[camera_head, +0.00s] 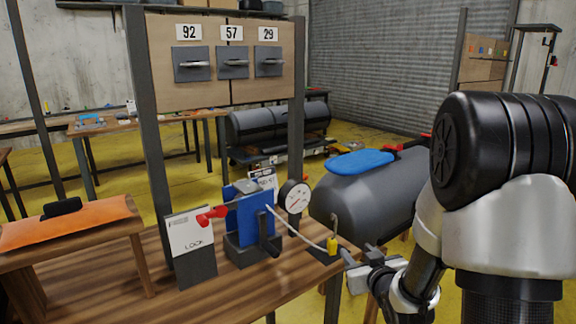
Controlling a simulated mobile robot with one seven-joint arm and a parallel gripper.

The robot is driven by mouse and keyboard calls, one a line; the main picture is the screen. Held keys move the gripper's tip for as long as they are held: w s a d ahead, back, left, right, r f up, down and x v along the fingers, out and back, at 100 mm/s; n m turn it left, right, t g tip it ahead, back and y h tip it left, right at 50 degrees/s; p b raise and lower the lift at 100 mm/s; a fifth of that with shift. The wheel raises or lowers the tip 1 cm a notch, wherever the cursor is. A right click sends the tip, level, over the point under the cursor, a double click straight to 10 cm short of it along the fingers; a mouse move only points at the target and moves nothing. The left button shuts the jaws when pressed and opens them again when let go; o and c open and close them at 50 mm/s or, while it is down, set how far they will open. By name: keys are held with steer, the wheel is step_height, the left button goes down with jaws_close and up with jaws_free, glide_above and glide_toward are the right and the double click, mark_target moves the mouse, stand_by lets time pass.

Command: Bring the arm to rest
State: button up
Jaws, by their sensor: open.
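My arm fills the right side of the view, with its large black and silver joints bent close to the camera. My gripper (352,270) is low in the picture, right of the wooden table's edge and just below the grey inflatable tube (378,195). It is open, and I see nothing held between its fingers. Part of the gripper is hidden by its own links. A small yellow fitting (332,246) on a hose stands just left of it; I cannot tell whether they touch.
The wooden table (250,290) carries a blue device (250,219) with a red handle, a round gauge (294,196) and a LOCK card (190,232). A blue pad (360,162) lies on the tube. Posts hold a numbered panel (270,92). An orange pad (70,222) is at left.

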steer(key=s+r+m+g+h, duration=0.2)
steer(key=s+r+g, duration=0.2)
steer(key=s+r, duration=0.55)
steer(key=s+a+r+g, duration=0.2)
steer(key=s, duration=0.9)
steer(key=s+a+r+g, duration=0.1)
steer(key=s+a+g, duration=0.2)
steer(key=s, duration=0.8)
step_height(320, 180, up, 22)
steer(key=p, duration=2.2)
steer(key=shift+w+d+m+y, duration=0.25)
steer(key=shift+w+m+y, duration=0.05)
steer(key=shift+w+y, duration=0.15)
